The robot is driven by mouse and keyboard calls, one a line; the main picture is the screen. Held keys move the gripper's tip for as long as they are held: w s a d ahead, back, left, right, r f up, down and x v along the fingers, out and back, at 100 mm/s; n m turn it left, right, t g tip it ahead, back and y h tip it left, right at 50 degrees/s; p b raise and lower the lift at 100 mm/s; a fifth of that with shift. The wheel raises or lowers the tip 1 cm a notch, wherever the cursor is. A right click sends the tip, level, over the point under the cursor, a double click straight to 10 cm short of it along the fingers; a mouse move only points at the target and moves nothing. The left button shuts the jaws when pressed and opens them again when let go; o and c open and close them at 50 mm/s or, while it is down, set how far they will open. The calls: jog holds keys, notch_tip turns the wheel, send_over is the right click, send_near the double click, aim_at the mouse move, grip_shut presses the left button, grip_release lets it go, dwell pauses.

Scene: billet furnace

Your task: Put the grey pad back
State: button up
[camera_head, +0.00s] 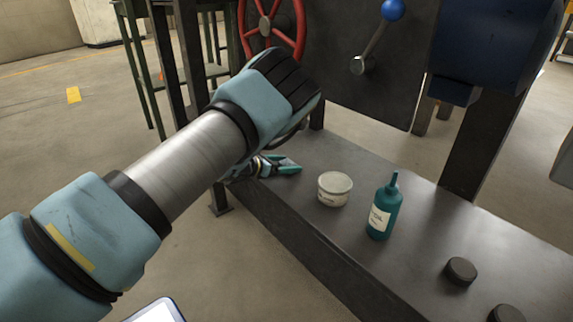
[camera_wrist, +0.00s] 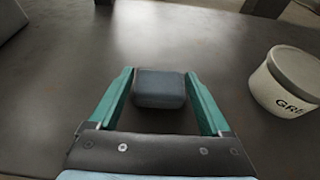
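The grey pad (camera_wrist: 160,89) is a small rounded block in the wrist view, centred between the green fingertips of my gripper (camera_wrist: 160,76). The fingers are spread wide, one on each side of the pad, with what looks like a narrow gap at each side. The pad's underside is hidden, so I cannot tell whether it rests on the dark bench (camera_wrist: 60,85). In the head view my gripper (camera_head: 288,167) is low over the far left end of the bench. The pad does not show clearly there.
A white lidded tub (camera_head: 334,190) stands just right of my gripper. A teal bottle (camera_head: 383,212) stands beyond it. Two dark round pieces (camera_head: 460,271) (camera_head: 506,313) lie at the bench's right. A red handwheel (camera_head: 272,28) and a blue-knobbed lever (camera_head: 378,38) are behind.

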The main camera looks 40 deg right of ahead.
jog(key=shift+o, duration=1.1)
jog(key=shift+r, duration=0.2)
jog(key=s+p+v, duration=0.1)
jog(key=p+v, duration=0.5)
jog(key=v, duration=0.6)
jog(key=w+a+r+n+t+y, duration=0.2)
jog(key=w+a+r+n+t, duration=0.15)
jog(key=w+a+n, duration=0.35)
jog(key=w+a+r+n+t+y, duration=0.1)
jog(key=w+a+r+n+t, duration=0.1)
jog(key=w+a+n+t, duration=0.5)
jog(key=w+a+r+n+g+y, duration=0.1)
jog(key=w+a+r+n+y, duration=0.15)
jog(key=a+n, duration=0.5)
jog(key=w+a+r+n+y, duration=0.2)
jog(key=w+a+n+y, duration=0.15)
jog(key=a+n, duration=0.45)
jog(key=s+a+r+n+g+y, duration=0.35)
jog(key=s+a+n, duration=0.45)
jog(key=a+n, duration=0.45)
jog(key=s+a+r+n+g, duration=0.1)
jog(key=s+a+r+n, duration=0.1)
jog(key=s+n, duration=0.3)
jog(key=s+a+r+n+g, duration=0.2)
jog(key=s+n, duration=0.4)
jog(key=s, duration=0.3)
jog(key=shift+a+r+g+y, duration=0.35)
jog(key=shift+a+y, duration=0.1)
jog(key=shift+a, duration=0.45)
